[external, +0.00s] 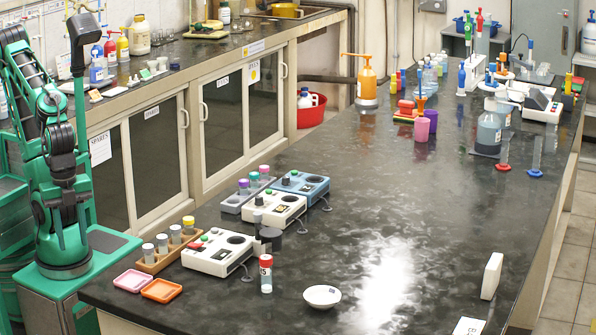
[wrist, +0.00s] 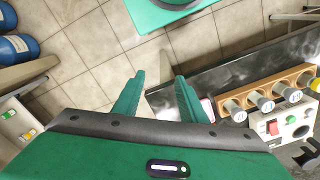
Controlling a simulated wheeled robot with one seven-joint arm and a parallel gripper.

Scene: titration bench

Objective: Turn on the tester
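Several bench devices could be the tester, and no readable label tells which. The nearest is a white box (external: 218,252) with a red switch, a green button and a dark round well, at the bench's near left. It also shows at the right edge of the wrist view (wrist: 270,127). Behind it stand a similar white box (external: 277,208) and a blue box (external: 302,185). My gripper (wrist: 157,88) is open and empty, its green fingers apart over the tiled floor, left of the near white box in the wrist view. Its fingertips are not clear in the external view.
An orange rack of vials (external: 165,250) stands beside the near white box. The bench middle (external: 385,215) is clear.

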